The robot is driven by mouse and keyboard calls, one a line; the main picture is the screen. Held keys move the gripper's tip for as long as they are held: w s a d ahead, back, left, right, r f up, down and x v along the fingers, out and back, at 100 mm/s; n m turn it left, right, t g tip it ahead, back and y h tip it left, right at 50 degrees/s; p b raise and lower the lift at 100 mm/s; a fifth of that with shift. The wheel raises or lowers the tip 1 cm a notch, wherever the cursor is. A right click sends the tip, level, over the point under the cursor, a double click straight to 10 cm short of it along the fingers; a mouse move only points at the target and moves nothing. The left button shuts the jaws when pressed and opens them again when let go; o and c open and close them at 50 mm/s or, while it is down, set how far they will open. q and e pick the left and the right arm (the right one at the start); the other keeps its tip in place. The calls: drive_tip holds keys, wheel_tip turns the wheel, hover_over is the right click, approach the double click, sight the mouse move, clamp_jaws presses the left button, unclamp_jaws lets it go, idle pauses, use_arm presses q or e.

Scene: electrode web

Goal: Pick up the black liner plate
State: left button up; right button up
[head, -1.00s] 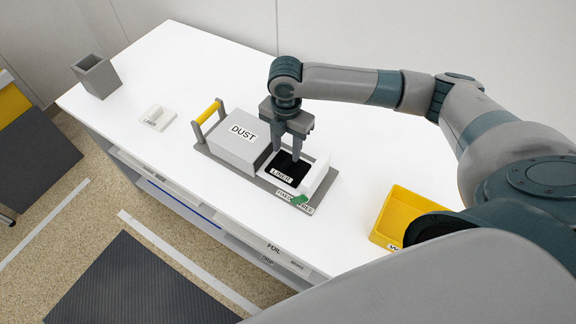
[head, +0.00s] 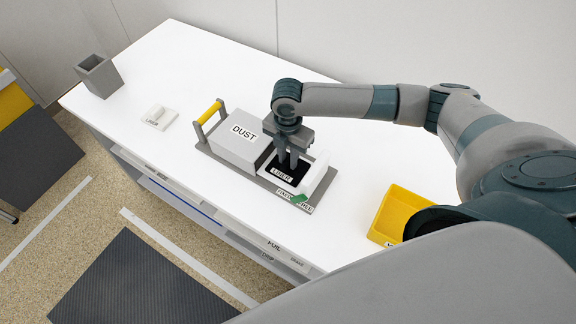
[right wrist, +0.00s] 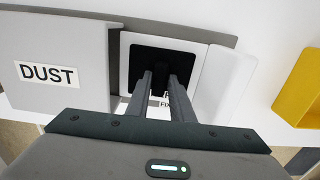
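The black liner plate (head: 281,166) lies in the white-rimmed bay of the grey fixture, with a "LINER" label at its front. It also shows in the right wrist view (right wrist: 185,62), with a dark upright grip at its middle. My right gripper (head: 289,161) points straight down over the plate. The plate still sits flat in the bay. My left gripper is not in view.
A grey box marked "DUST" (head: 236,147) stands left of the plate, beside a yellow-barred handle (head: 210,113). A white block (head: 315,175) is close on the right. A yellow bin (head: 397,212) stands further right. A small white "LINER" piece (head: 158,115) and a grey holder (head: 99,77) are left.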

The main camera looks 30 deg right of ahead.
sight(288, 160)
clamp_jaws()
wheel_tip(288, 160, up, 9)
drive_tip(key=b, duration=0.2)
drive_tip(key=shift+f+b, duration=0.2)
drive_tip(key=shift+b, duration=0.1)
drive_tip(key=shift+r, duration=0.75)
